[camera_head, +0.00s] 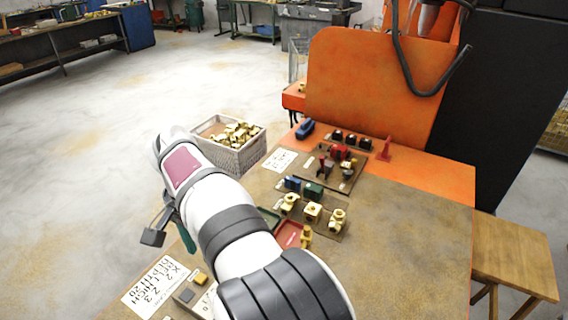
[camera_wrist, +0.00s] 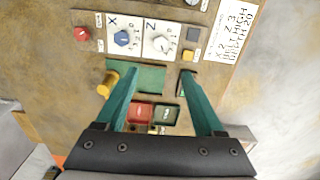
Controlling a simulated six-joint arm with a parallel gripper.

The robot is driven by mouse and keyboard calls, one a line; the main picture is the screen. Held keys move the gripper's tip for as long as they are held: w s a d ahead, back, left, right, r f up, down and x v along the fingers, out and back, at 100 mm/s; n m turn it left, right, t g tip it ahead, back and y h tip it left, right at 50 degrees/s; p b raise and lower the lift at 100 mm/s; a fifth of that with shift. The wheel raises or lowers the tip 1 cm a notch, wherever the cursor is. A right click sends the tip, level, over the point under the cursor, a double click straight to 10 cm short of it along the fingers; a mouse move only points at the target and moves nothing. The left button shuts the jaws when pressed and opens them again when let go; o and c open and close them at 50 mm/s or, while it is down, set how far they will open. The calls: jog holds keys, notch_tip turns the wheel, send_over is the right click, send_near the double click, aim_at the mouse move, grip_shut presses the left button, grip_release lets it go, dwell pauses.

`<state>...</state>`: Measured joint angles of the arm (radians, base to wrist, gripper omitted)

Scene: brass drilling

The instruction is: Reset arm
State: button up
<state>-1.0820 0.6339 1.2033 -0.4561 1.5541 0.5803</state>
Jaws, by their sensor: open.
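My gripper (camera_wrist: 160,74) is open in the wrist view, with its two teal fingers apart. No object shows held between them. A green pad (camera_wrist: 150,79) on the bench shows between and behind the fingers. A yellow cylindrical piece (camera_wrist: 107,82) is outside the left finger. In the head view my white arm reaches from the bottom toward the left edge of the bench (camera_head: 400,240). One teal finger (camera_head: 186,238) shows beside the arm; the other fingertip is hidden.
Past the fingers are a blue X dial (camera_wrist: 122,38), a Z dial (camera_wrist: 161,43), a red button (camera_wrist: 82,34) and a note sheet (camera_wrist: 233,30). A red tray (camera_head: 288,234), brass fittings (camera_head: 312,211) and a crate of brass parts (camera_head: 240,157) are near my arm. The bench's right side is clear.

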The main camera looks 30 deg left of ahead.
jog(key=w+d+r+m, duration=0.1)
jog(key=d+r+m, duration=0.15)
jog(key=d, duration=1.05)
jog(key=w+d+r+m, duration=0.1)
jog(key=w+d+r, duration=0.15)
jog(key=d, duration=1.15)
jog(key=s+d+f+m+y, duration=0.1)
jog(key=s+d+f, duration=0.1)
jog(key=s+d, duration=0.4)
jog(key=s+d+f+m, duration=0.1)
jog(key=s+d+f, duration=0.1)
jog(key=s+d, duration=0.4)
jog(key=shift+s+f+m+y, duration=0.3)
jog(key=shift+s+m+y, duration=0.1)
jog(key=shift+s, duration=0.2)
jog(key=shift+c, duration=0.2)
